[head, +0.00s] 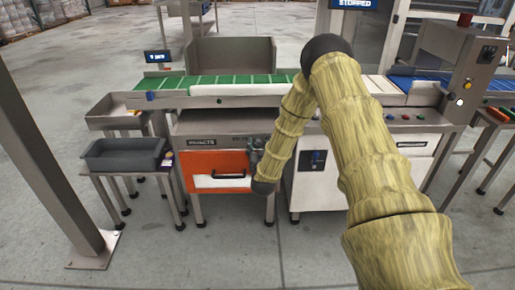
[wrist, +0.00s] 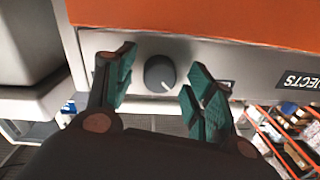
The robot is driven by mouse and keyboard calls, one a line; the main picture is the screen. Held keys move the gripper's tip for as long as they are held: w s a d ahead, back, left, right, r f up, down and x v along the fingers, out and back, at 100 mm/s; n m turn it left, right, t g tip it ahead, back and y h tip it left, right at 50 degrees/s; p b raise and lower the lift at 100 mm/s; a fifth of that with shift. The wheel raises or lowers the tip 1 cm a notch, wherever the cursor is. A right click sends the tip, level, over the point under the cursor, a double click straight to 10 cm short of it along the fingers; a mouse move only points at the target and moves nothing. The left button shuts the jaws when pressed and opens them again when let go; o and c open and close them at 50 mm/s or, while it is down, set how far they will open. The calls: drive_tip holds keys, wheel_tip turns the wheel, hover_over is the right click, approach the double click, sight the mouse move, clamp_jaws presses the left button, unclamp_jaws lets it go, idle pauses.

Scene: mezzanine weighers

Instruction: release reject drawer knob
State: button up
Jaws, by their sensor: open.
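The reject drawer knob (wrist: 160,73) is a round dark grey dial with a white pointer line, set on a pale grey panel. In the wrist view it sits between the two teal-padded fingers of my gripper (wrist: 158,77), with a visible gap on each side. My gripper is open and holds nothing. In the head view my gripper (head: 254,156) is at the right end of the panel above the orange-framed reject drawer (head: 219,168). The drawer looks shut, with a black handle on its white front. The knob is hard to make out there.
A green conveyor belt (head: 240,79) runs above the drawer. A dark grey tray (head: 124,154) and a metal tray (head: 112,116) stand on the left. A white cabinet (head: 316,185) stands right of the drawer. The floor in front of the drawer is clear.

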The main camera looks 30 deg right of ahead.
drive_tip(key=shift+c, duration=0.2)
drive_tip(key=shift+s, duration=0.1)
drive_tip(key=c, duration=1)
drive_tip(key=shift+a, duration=0.1)
drive_tip(key=m+b, duration=0.1)
drive_tip(key=m, duration=0.3)
drive_tip(key=shift+m, duration=0.4)
drive_tip(key=m+b, duration=0.2)
drive_tip(key=m, duration=0.2)
drive_tip(key=shift+f+m, duration=0.1)
drive_tip(key=shift+m, duration=0.2)
drive_tip(key=m+b, duration=0.3)
drive_tip(key=m, duration=0.2)
drive_tip(key=shift+m+h, duration=0.3)
drive_tip(key=shift+h, duration=0.1)
drive_tip(key=shift+a+m+b, duration=0.1)
drive_tip(key=shift+m+b, duration=1)
drive_tip(key=shift+m, duration=0.6)
drive_tip(key=shift+w+r, duration=0.2)
